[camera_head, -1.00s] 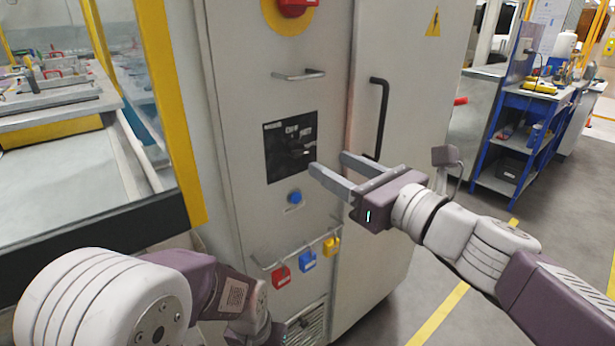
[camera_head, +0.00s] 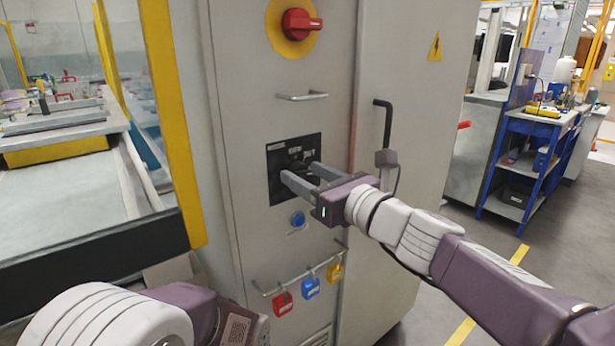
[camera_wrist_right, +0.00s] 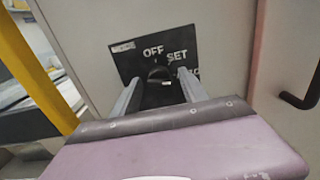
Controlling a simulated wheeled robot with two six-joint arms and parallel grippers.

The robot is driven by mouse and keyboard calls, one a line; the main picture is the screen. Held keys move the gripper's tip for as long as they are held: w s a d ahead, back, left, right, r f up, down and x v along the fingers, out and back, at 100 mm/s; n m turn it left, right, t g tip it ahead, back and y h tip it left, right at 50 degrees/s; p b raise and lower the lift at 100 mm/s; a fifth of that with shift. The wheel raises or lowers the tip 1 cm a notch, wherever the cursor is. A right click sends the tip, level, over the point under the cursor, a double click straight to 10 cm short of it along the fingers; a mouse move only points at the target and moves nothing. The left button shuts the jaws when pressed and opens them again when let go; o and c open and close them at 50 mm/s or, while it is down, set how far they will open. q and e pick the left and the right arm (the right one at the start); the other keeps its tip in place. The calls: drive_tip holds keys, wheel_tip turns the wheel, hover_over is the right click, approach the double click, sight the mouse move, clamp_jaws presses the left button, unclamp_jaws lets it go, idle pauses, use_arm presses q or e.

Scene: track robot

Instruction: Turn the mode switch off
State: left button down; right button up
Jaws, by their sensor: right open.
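The mode switch is a black knob (camera_wrist_right: 159,73) on a dark square plate (camera_head: 280,188) on the grey cabinet's front. In the right wrist view the plate (camera_wrist_right: 126,65) carries the words OFF and SET, and a third label is partly hidden by a finger. My right gripper (camera_head: 298,174) is open in front of the plate. In the right wrist view its fingers (camera_wrist_right: 158,78) stand on either side of the knob; I cannot tell whether they touch it. In the head view the gripper hides most of the knob. My left arm shows at the lower left, its fingers out of view.
A red rotary switch (camera_head: 300,23) on a yellow disc sits above, with a metal handle (camera_head: 302,96) below it. A blue button (camera_head: 297,220) and several hanging padlocks (camera_head: 311,288) are under the plate. A black door handle (camera_head: 386,140) is to the right.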

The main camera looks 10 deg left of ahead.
clamp_jaws()
drive_tip(key=n+b, duration=0.2)
drive_tip(key=n, duration=0.1)
drive_tip(key=shift+f+b, duration=0.2)
drive_tip(key=shift+b, duration=0.2)
drive_tip(key=n+b, duration=0.3)
drive_tip(key=n, duration=0.3)
drive_tip(key=shift+n+b, duration=0.4)
drive_tip(key=n+b, duration=0.2)
drive_tip(key=n, duration=0.3)
drive_tip(key=shift+r+b, duration=0.1)
drive_tip(key=shift+b, duration=0.3)
drive_tip(key=shift+r+n+b, duration=0.1)
drive_tip(key=shift+n+b, duration=0.9)
drive_tip(key=shift+n, duration=1.4)
